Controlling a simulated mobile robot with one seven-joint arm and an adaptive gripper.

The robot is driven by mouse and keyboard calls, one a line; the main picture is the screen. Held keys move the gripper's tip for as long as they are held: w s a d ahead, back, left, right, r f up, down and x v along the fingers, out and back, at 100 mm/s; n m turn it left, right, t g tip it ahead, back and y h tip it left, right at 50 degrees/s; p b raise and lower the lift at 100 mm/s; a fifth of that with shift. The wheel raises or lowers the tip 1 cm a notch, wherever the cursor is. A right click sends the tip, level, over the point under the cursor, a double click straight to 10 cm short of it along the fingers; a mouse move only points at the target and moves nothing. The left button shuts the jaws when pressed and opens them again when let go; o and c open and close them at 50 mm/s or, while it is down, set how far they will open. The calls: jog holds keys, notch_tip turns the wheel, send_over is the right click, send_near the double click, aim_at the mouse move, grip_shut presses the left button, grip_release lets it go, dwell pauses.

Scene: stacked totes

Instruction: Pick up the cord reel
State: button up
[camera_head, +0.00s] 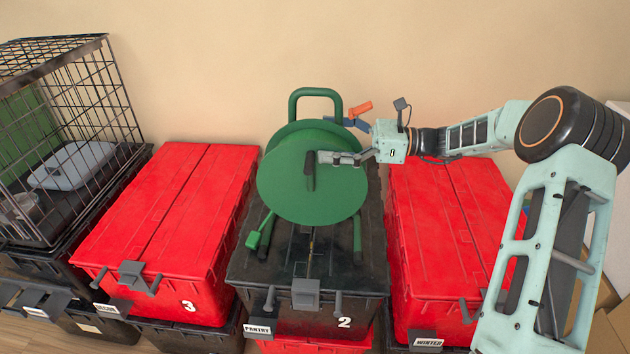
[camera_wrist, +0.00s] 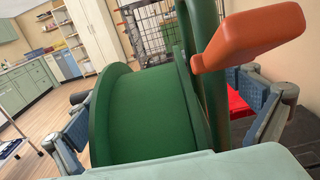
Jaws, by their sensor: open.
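The green cord reel (camera_head: 290,190) stands upright on the black tote marked 2 (camera_head: 262,274), with a tube handle (camera_head: 315,93) on top and feet on the lid. An orange piece (camera_head: 360,109) shows beside the frame; it is large in the wrist view (camera_wrist: 250,38). My gripper (camera_head: 346,141) reaches in from the right and is open. One finger is in front of the reel's round face, the other behind it by the orange piece. In the wrist view, the reel drum (camera_wrist: 150,115) lies between the two spread fingers; contact cannot be told.
Red totes stand left (camera_head: 170,215) and right (camera_head: 440,225) of the black tote. A wire cage (camera_head: 95,105) stands at far left on black totes. A beige wall (camera_head: 210,80) is close behind. In the wrist view, green cabinets (camera_wrist: 35,85) stand across the open floor.

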jog(key=c, duration=1.7)
jog(key=shift+r, duration=0.25)
jog(key=shift+c, duration=1)
jog(key=shift+r, duration=0.1)
